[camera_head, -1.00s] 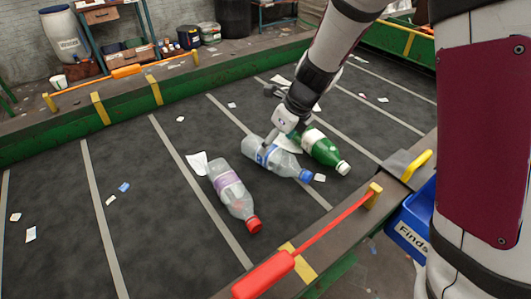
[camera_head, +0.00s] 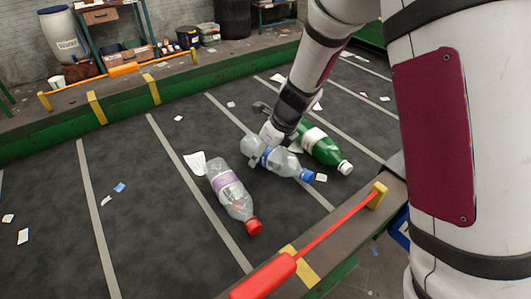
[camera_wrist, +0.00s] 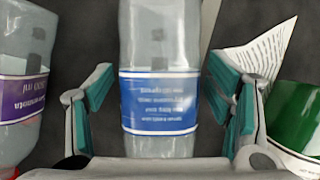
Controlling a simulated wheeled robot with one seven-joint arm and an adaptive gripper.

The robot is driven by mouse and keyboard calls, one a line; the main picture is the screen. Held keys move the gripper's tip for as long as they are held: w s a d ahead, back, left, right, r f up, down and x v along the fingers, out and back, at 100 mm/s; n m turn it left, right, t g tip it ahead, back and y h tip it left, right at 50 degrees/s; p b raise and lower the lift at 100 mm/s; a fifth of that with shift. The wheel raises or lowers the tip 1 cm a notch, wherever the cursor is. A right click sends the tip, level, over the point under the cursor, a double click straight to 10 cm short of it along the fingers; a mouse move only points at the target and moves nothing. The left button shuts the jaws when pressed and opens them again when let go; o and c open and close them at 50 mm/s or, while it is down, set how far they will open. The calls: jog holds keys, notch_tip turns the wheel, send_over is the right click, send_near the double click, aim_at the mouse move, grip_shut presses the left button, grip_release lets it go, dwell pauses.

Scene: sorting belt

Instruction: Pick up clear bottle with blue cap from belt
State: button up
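The clear bottle with blue cap (camera_head: 283,164) lies on its side on the dark belt, its cap toward the lower right. In the wrist view its blue label (camera_wrist: 160,103) fills the middle, between my fingers. My gripper (camera_head: 268,145) is down at the bottle's body. In the wrist view my gripper (camera_wrist: 162,90) is open, with one teal-padded finger on each side of the bottle. A gap shows between each pad and the bottle. My fingers hide part of the bottle in the head view.
A clear bottle with a red cap (camera_head: 233,194) lies to the left. A green bottle (camera_head: 322,147) lies close on the right. Paper scraps (camera_head: 196,162) lie around them. The belt's near edge has a red bar (camera_head: 268,276).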

jog(key=c, duration=0.7)
jog(key=shift+r, duration=0.1)
